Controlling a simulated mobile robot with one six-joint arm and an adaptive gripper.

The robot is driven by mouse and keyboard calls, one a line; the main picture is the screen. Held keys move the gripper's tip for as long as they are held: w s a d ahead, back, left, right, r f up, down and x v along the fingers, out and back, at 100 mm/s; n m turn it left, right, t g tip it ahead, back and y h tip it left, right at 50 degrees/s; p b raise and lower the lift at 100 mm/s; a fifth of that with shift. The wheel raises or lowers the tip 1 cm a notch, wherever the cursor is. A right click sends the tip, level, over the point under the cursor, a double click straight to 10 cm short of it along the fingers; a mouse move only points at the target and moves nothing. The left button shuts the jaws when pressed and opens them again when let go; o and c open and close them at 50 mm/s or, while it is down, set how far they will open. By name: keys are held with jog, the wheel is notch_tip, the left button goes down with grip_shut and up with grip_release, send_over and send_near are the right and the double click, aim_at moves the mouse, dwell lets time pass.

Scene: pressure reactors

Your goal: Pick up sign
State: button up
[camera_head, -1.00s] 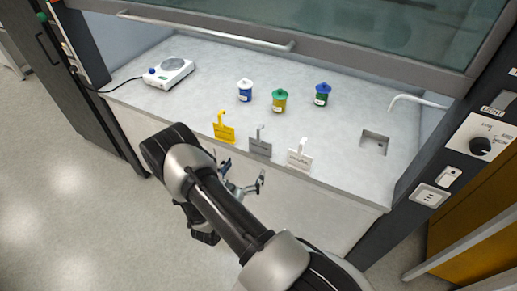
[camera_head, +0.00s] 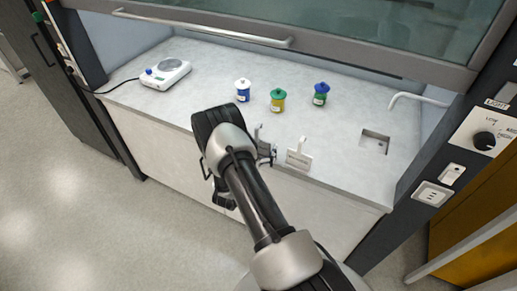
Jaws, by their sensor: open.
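A white sign (camera_head: 299,160) with an upright tab and dark lettering stands at the front edge of the worktop. Just left of it, only a small grey upright part (camera_head: 259,133) of the grey sign shows; my arm hides the rest. The yellow sign is hidden behind my arm. My gripper (camera_head: 266,154) is open, beside the grey sign and left of the white sign, at the counter's front edge. It is partly hidden by my arm, so contact with the grey sign cannot be told.
Three lidded jars, blue-and-white (camera_head: 243,91), green-and-yellow (camera_head: 278,101) and blue-and-green (camera_head: 320,95), stand behind the signs. A white hotplate (camera_head: 166,74) is at the left. A recessed square (camera_head: 375,142) lies at the right. A raised glass sash (camera_head: 400,30) hangs above.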

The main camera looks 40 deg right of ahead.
jog(key=shift+c, duration=0.6)
jog(key=c, duration=1.1)
jog(key=shift+o, duration=0.2)
jog(key=shift+r, duration=0.15)
notch_tip(320, 180, up, 20)
jog(key=p, duration=0.4)
jog(key=shift+p, duration=0.4)
